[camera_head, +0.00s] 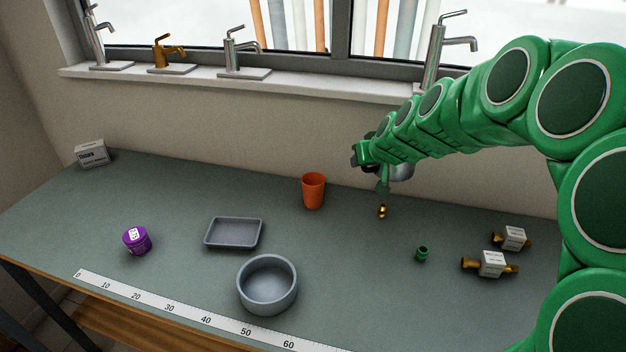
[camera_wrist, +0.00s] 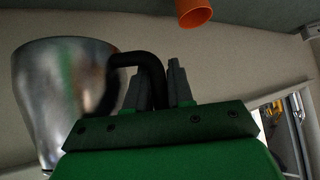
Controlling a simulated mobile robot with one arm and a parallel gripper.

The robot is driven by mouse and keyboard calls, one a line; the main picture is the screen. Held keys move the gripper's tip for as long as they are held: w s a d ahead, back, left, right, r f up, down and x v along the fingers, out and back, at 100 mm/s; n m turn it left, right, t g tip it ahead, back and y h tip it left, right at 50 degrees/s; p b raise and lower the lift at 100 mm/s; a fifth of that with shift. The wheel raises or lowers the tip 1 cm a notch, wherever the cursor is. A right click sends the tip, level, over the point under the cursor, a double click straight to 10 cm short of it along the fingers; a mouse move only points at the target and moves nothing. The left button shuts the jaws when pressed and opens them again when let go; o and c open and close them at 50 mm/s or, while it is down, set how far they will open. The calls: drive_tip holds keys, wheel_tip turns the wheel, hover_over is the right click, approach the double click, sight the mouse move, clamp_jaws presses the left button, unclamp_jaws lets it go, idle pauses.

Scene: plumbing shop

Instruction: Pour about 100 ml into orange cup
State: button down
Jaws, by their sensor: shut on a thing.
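The orange cup (camera_head: 313,191) stands upright on the workbench near the wall. It also shows at the top of the wrist view (camera_wrist: 194,12), apart from my gripper. My gripper (camera_wrist: 156,88) is shut on the black handle of a shiny metal jug (camera_wrist: 62,95). In the head view, my gripper (camera_head: 368,155) is above the bench, to the right of the cup. The jug (camera_head: 403,173) is mostly hidden there by my green arm. I cannot see what is inside the jug or the cup, and the jug's tilt is unclear.
A grey round bowl (camera_head: 267,287), a grey tray (camera_head: 233,233) and a purple tin (camera_head: 137,241) lie left of centre. Small brass parts (camera_head: 382,211), a green fitting (camera_head: 422,254) and brass valves (camera_head: 491,264) are on the right. A ruler strip (camera_head: 190,316) runs along the front.

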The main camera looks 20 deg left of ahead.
drive_tip(key=w+a+r+m+h, duration=0.1)
drive_tip(key=w+a+r+m, duration=0.1)
drive_tip(key=a, duration=1.4)
drive_tip(key=s+a+f, duration=0.3)
drive_tip(key=s+a, duration=0.1)
drive_tip(key=a, duration=0.6)
drive_tip(key=s+a+f, duration=0.2)
drive_tip(key=s+a, duration=0.3)
drive_tip(key=a, duration=0.5)
drive_tip(key=shift+n, duration=0.4)
wheel_tip(320, 180, down, 11)
drive_tip(key=shift+r+t, duration=0.1)
drive_tip(key=shift+t, duration=0.2)
